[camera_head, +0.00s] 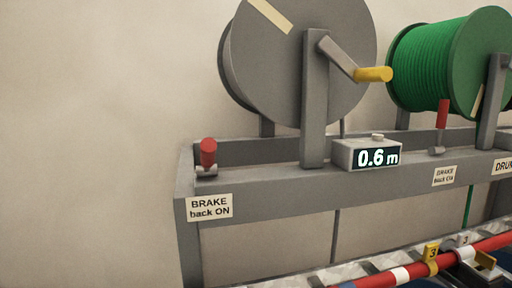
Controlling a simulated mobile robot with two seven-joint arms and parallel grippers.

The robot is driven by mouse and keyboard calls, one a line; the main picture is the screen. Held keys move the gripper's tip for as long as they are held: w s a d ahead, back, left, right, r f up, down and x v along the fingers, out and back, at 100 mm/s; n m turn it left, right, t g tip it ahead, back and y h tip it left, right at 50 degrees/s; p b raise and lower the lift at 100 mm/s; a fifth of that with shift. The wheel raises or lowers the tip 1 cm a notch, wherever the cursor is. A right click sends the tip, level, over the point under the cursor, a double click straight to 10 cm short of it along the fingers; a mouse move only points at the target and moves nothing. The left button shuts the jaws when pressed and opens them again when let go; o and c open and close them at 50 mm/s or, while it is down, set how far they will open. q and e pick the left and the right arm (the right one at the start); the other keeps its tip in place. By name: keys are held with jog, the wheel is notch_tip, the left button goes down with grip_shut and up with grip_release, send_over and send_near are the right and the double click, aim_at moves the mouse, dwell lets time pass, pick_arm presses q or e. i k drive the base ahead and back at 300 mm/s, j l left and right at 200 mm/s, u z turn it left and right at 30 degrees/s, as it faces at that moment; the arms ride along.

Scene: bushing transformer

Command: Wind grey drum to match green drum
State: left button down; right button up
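The grey drum (275,75) stands on a grey frame, with a pale stripe (270,15) near its top rim. Its crank has a yellow handle (374,74) pointing to the right. A counter box (366,154) on the frame reads 0.6 m. A red brake lever (208,152) stands at the frame's left end, above a label (209,207) reading "BRAKE back ON". The green drum (437,62), wound with green line, is at the right, partly cut off, with a pale stripe (477,100) low on its flange. Neither gripper is in view.
A second red lever (442,118) stands upright before the green drum, above another brake label (444,176). A red cable (400,275) with white bands and a yellow tag "3" (431,256) runs along the lower right. The wall at left is bare.

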aim_at(260, 52)
jog(key=l+z, duration=0.35)
jog(key=l, duration=0.2)
jog(key=l+z, duration=0.3)
jog(key=l, duration=0.25)
jog(key=i+l+z, duration=0.2)
jog(key=l+z, duration=0.15)
jog(key=l, duration=0.15)
